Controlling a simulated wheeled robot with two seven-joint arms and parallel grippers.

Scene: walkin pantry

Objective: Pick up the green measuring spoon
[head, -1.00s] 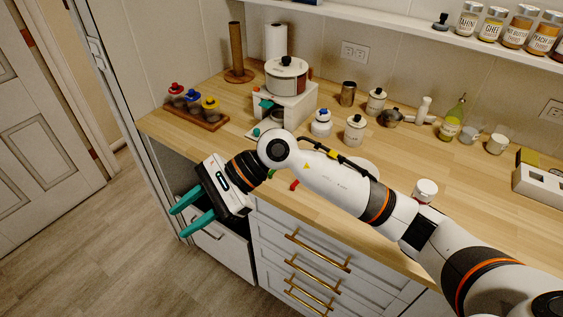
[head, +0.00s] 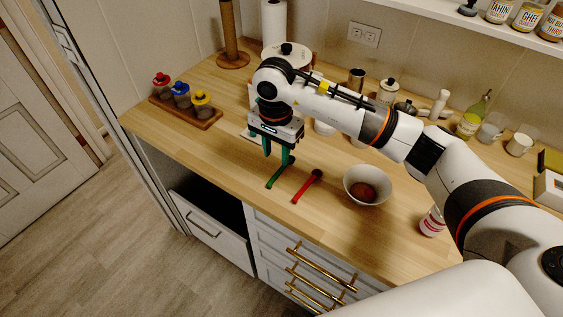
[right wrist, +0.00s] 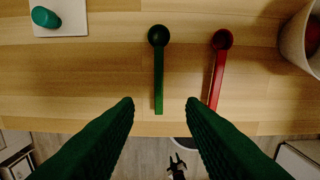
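The green measuring spoon (right wrist: 159,75) lies flat on the wooden counter (head: 225,150). In the right wrist view its bowl is at the top and its handle points down. It also shows in the head view (head: 275,180), below my right gripper, whose fingers partly overlap it. My right gripper (head: 277,158) points down over the counter, open and empty. In the right wrist view its two green fingertips (right wrist: 160,103) stand apart, with the spoon's handle end between them in the picture. Its exact height above the spoon cannot be told. My left gripper is not in view.
A red measuring spoon (head: 307,187) lies close to the right of the green one. A bowl with brown contents (head: 350,176) stands further right. A rack of colour-topped jars (head: 205,118) stands at left. The counter's front edge is near; a drawer (head: 207,225) below is open.

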